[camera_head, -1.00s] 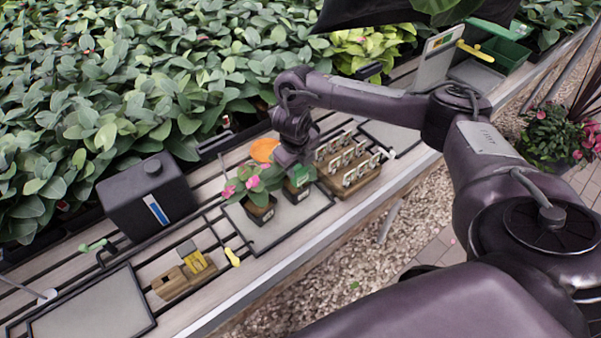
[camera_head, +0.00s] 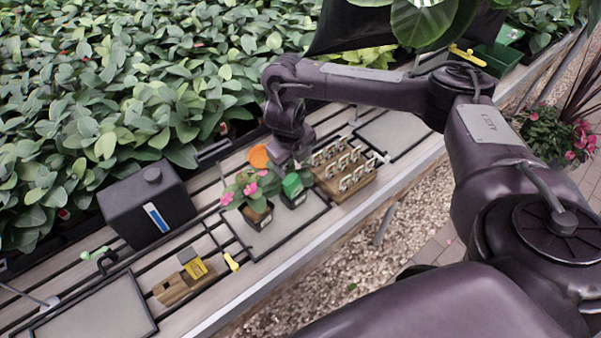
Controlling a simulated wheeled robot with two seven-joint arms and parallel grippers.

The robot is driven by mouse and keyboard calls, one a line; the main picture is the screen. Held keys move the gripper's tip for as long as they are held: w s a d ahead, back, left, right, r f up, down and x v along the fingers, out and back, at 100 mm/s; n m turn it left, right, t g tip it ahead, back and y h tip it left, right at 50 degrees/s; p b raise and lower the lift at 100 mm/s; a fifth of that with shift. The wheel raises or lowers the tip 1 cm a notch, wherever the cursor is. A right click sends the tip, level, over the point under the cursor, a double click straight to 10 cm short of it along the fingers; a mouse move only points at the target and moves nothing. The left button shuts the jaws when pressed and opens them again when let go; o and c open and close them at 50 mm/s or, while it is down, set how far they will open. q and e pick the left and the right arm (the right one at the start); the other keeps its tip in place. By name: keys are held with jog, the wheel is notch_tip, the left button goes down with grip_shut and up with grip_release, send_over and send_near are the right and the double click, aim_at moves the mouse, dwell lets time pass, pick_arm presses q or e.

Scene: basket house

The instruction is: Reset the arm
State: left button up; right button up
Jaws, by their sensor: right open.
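My right arm reaches in from the right over the slatted bench (camera_head: 262,290). Its gripper (camera_head: 285,162) points down above the back of a grey tray (camera_head: 275,236) and partly shows. The gripper is open and apart from the small pots. A pot with pink flowers (camera_head: 257,214) and a small dark pot with a green top (camera_head: 293,192) stand on the tray. An orange round thing (camera_head: 258,157) is just left of the gripper. My left gripper is not in view.
A wooden rack with several small tags (camera_head: 345,172) stands right of the pots. A black canister (camera_head: 148,205) and a wooden block with a yellow piece (camera_head: 185,279) are on the left. Dense leafy plants (camera_head: 110,90) fill the back; gravel (camera_head: 425,215) lies in front.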

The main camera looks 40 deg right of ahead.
jog(key=shift+v, duration=1.05)
